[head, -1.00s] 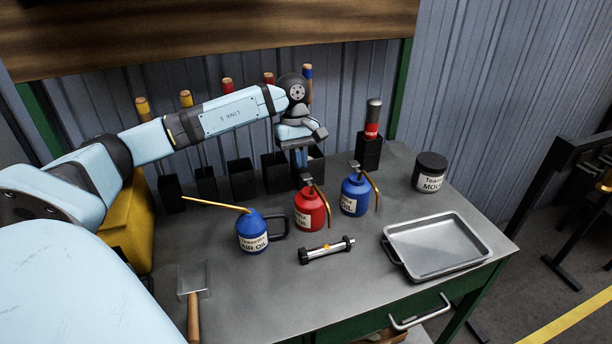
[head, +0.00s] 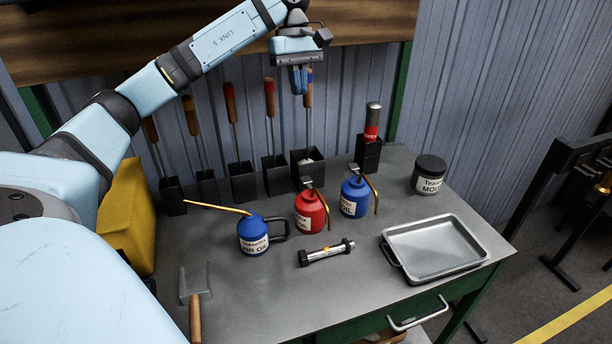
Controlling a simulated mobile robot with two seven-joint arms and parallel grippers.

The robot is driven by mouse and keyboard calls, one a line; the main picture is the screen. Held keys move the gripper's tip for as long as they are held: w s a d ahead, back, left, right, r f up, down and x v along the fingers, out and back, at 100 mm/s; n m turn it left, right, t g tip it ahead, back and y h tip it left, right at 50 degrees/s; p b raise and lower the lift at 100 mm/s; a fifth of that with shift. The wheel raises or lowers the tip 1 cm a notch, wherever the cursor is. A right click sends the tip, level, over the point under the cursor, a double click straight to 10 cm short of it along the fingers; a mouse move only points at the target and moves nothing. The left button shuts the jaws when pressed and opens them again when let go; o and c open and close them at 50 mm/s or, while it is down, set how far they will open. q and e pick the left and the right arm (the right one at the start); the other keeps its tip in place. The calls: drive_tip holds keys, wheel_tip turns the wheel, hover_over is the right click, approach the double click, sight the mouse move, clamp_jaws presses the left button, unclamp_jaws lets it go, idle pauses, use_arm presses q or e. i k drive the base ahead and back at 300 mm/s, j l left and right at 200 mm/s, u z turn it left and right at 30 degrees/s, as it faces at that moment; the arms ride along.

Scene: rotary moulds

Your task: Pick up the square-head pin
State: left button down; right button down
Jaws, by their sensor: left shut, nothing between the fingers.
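I cannot make out which piece is the square-head pin. Several wooden-handled tools (head: 231,95) with thin metal shafts stand upright in a row of black holders (head: 243,184) along the back wall; the holders hide their lower ends. The rightmost tool (head: 308,101) has a coloured band and is partly behind my gripper. A small pale shape shows in that holder's opening, too small to identify. My right gripper is not in view.
A blue oil can (head: 252,236), a red can (head: 309,211) and another blue can (head: 354,196) stand mid-bench.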

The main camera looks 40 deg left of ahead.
sight(304, 258)
drive_tip(key=k+l, duration=0.75)
drive_tip(key=l, duration=0.25)
